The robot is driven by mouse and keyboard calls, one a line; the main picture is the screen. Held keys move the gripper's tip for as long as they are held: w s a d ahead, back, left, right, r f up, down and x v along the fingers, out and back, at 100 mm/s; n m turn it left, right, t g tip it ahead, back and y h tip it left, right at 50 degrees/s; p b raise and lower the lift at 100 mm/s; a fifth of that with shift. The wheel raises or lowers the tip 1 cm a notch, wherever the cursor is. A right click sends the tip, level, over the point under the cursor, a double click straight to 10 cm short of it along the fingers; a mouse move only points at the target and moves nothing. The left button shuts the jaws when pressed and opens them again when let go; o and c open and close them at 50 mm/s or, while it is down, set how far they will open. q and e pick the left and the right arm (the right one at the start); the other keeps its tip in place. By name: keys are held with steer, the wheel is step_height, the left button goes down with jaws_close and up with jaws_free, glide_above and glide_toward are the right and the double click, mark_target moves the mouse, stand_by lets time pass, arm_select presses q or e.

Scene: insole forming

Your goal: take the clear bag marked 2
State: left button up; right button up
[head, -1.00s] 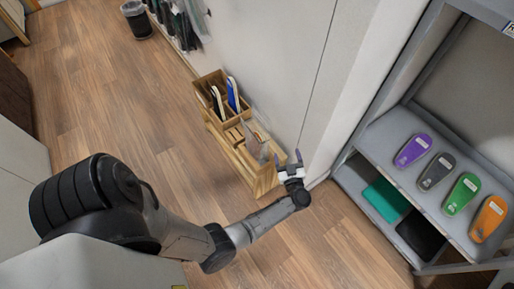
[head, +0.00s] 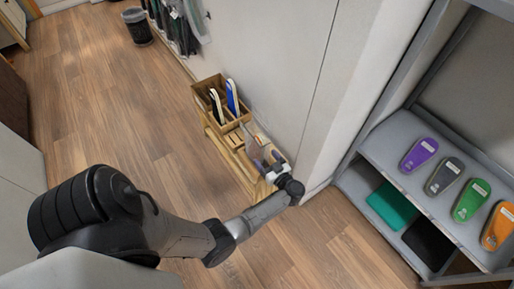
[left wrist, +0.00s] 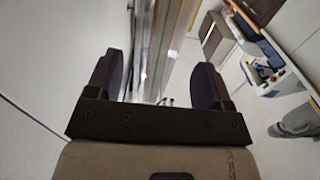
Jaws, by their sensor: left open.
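A thin, clear greyish bag (head: 250,142) stands upright in the front part of a wooden rack (head: 221,148) on the floor by the wall. No number on it can be read at this size. My left gripper (head: 270,162) is at the near end of the rack, close beside the bag. In the left wrist view its two dark fingers (left wrist: 158,72) are spread apart. A pale upright strip and a brown edge show between them; I cannot tell if the strip is the bag. The gripper partly hides the rack's near end. My right gripper is not in view.
A wooden box (head: 222,98) at the rack's far end holds white and blue upright pieces. The wall (head: 280,70) rises close behind the rack. At right a grey shelf (head: 376,150) holds several coloured insoles. The wood floor (head: 110,110) at left is clear.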

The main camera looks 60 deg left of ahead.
arm_select(q)
steer(key=shift+a+f+b, duration=0.15)
steer(key=shift+a+b, duration=0.15)
steer(key=shift+a, duration=0.05)
steer(key=a+b, duration=0.2)
steer(key=a, duration=0.2)
steer(key=shift+a, duration=0.4)
steer(key=shift+d, duration=0.1)
steer(key=shift+c, duration=0.3)
steer(key=c, duration=0.9)
